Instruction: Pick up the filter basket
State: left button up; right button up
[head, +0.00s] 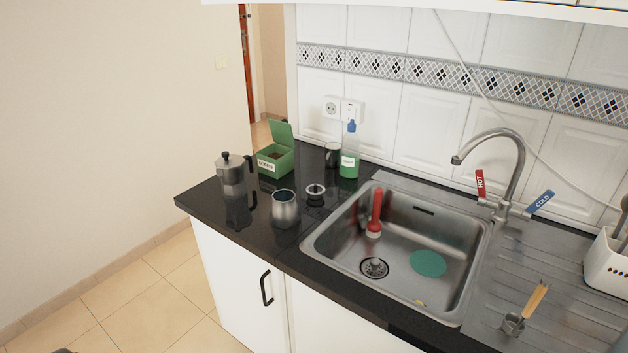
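The filter basket (316,191) is a small metal cup with a wide rim, standing on the black counter between the moka pot base and the sink. The open moka pot base (285,208) stands just left of it and a little nearer. The upper part of the moka pot (231,172), with a dark handle and lid knob, stands further left near the counter's end. Neither of my grippers shows in the head view.
A green open coffee box (275,160), a dark mug (332,155) and a green soap bottle (350,158) stand behind. The steel sink (330,238) holds a red-handled brush (376,213) and a green disc (428,263). The tap (515,165) arches above. Floor at left is clear.

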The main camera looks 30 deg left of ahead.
aim_at(315, 191)
jog(key=u, duration=1)
jog(key=i+j, duration=0.1)
jog(key=i, duration=0.1)
